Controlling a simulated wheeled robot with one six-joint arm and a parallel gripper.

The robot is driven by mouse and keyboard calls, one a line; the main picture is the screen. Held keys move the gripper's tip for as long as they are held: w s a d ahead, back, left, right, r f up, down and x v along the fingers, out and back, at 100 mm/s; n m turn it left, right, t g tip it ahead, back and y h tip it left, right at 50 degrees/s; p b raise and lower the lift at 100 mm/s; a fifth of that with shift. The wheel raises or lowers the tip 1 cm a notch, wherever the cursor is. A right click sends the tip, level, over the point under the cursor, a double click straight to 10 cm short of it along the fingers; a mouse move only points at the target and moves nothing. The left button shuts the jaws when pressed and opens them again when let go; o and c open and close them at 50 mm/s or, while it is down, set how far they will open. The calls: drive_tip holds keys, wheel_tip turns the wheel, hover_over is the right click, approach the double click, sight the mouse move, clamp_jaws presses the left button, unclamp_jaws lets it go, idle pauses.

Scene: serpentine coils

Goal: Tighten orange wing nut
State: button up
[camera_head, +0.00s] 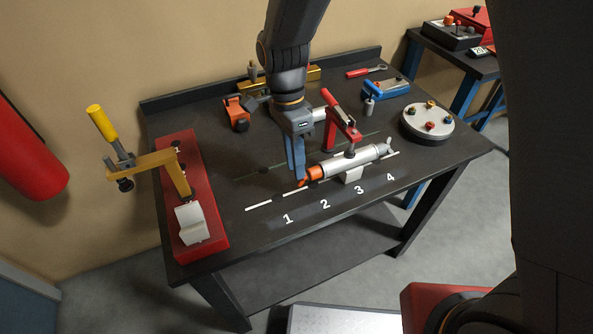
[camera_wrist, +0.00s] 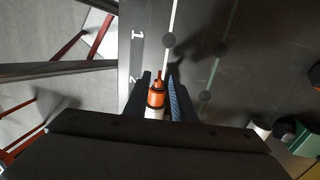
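A silver cylinder (camera_head: 350,160) lies in a cradle on the dark table, near the line of white numbers. Its left end has an orange collar (camera_head: 315,173) with a small orange wing nut (camera_head: 304,181) at the tip. In the wrist view the orange wing nut (camera_wrist: 158,77) points up the picture, ahead of the orange collar (camera_wrist: 156,98). My gripper (camera_head: 298,180) points down at this end. In the wrist view my gripper (camera_wrist: 160,82) has one finger on each side of the orange end, with gaps visible, so it looks open. Contact lower down is hidden.
A red-handled clamp (camera_head: 342,118) stands just behind the cylinder. A red base (camera_head: 211,215) with a yellow-handled clamp (camera_head: 160,160) is at the left. A round silver plate (camera_head: 428,122) is at the right. The table front by the numbers is clear.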

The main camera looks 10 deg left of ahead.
drive_tip(key=shift+p+x, duration=0.45)
drive_tip(key=shift+x, duration=1.6)
drive_tip(key=shift+d, duration=0.1)
clamp_jaws()
